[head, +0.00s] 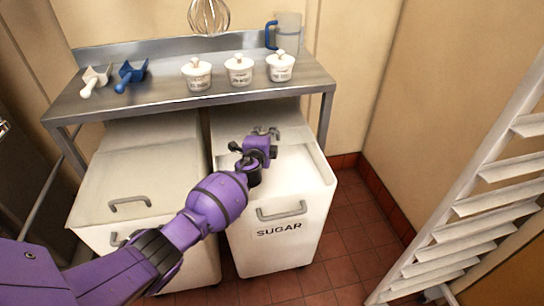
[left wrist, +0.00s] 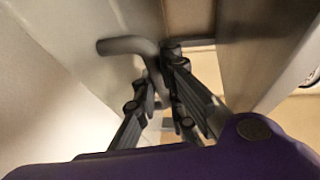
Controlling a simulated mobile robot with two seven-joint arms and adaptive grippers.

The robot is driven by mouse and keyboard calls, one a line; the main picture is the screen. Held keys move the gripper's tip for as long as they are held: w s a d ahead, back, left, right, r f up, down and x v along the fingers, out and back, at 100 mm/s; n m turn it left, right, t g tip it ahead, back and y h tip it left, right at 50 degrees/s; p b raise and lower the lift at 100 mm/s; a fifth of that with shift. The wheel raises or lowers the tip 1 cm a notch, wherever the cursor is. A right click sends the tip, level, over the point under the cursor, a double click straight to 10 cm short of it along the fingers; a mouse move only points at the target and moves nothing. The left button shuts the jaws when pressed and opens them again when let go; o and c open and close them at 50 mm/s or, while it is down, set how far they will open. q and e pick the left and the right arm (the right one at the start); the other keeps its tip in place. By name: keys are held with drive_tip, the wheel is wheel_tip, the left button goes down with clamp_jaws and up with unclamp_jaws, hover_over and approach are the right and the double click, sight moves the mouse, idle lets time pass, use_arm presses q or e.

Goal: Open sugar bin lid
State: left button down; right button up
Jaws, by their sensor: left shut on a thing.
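The white sugar bin (head: 283,243) stands under the right part of the metal table, with SUGAR on its front and a grey front handle (head: 282,211). Its pale lid (head: 228,124) is set back under the table edge, and a bright white opening (head: 295,168) shows at the front of the top. Whether the lid is slid or tilted is hard to tell. My left gripper (head: 266,134) is shut on the grey lid handle, which shows in the left wrist view (left wrist: 128,46). My arm covers the bin's left part. My right gripper is out of view.
A second white bin (head: 150,165) with its lid down stands on the left. The metal table (head: 160,97) above carries scoops (head: 131,75), several white pots (head: 239,70) and a clear jug (head: 288,32). A white slatted rack (head: 480,205) is at right, with free red floor (head: 350,235) between.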

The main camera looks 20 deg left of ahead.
use_arm(q)
drive_tip(key=w+a+b, duration=0.2)
drive_tip(key=w, duration=0.1)
drive_tip(key=shift+w+a+f, duration=0.15)
drive_tip(key=shift+a, duration=0.1)
drive_tip(key=shift+w+a, duration=0.25)
drive_tip(key=shift+w, duration=0.15)
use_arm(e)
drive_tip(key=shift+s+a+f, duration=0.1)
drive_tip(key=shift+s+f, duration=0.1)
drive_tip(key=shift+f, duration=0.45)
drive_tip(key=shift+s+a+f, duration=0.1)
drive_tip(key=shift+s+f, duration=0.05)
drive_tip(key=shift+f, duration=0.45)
use_arm(q)
drive_tip(key=c, duration=2.1)
unclamp_jaws()
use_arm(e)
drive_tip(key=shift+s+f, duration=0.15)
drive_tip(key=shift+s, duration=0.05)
